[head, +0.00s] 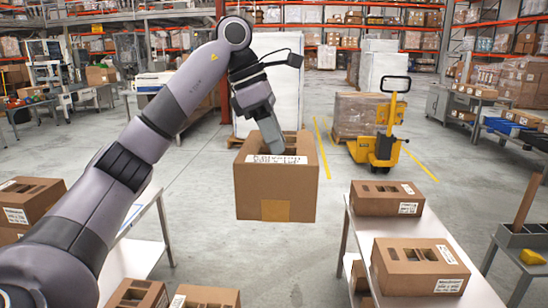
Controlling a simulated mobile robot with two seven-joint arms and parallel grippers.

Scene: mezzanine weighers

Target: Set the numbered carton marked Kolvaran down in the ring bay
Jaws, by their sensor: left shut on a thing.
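My left gripper (273,142) reaches down into the open top of a brown carton (276,192) and is shut on it. The carton hangs upright over the grey floor, between two tables and touching neither. A white label lies along its top edge and a tan tape patch is on its front; the print is too small to read, so I cannot tell whether it says Kolvaran. The gripper's fingertips are partly hidden inside the carton. I cannot make out a ring bay. My right gripper is out of view.
A right table (347,240) bears two cartons, a far one (388,199) and a near one (417,267). More cartons stand at the left and lower left beside a left table (160,206). A yellow pallet truck (377,147) stands behind. Open floor lies between the tables.

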